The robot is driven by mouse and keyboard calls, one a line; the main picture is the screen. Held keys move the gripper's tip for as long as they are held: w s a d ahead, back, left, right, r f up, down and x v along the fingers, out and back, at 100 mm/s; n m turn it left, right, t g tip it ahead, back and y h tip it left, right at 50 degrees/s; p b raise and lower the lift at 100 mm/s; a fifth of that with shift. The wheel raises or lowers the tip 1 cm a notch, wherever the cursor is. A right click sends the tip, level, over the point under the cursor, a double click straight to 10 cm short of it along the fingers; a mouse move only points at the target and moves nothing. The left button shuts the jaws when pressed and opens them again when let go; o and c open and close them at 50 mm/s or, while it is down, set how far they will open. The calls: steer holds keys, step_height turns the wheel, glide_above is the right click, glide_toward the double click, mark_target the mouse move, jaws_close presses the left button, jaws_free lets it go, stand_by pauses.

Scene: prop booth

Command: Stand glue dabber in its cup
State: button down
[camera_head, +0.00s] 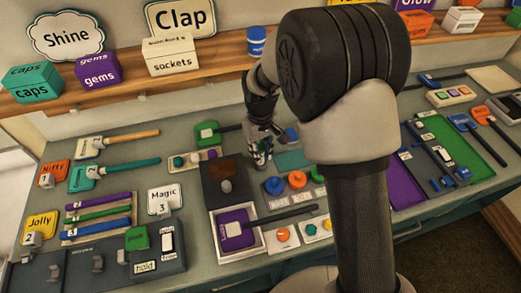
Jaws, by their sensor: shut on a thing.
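My gripper (258,160) is low over the middle of the bench, just right of a dark box with a brown top. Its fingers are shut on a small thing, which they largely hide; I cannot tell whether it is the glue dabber. A blue item (291,135) shows just right of the gripper, partly behind my arm; I cannot tell whether it is the cup. A blue tub (256,41) with a pale label stands on the shelf. Neither the dabber nor its cup can be picked out for certain.
The dark box (226,187) with a knob is close left of my gripper. A tray (263,244) with a purple pad stands in front. Blue and orange round knobs (297,179) are to the right. A teal mat (291,160) lies behind them. My arm hides the bench's centre right.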

steer(key=shift+f+b, duration=0.35)
steer(key=shift+f, duration=0.65)
stand_by(2.0)
steer(key=c, duration=1.4)
jaws_free()
steer(key=shift+o, duration=0.8)
steer(key=shift+r+p, duration=3.05)
steer(key=shift+r, duration=1)
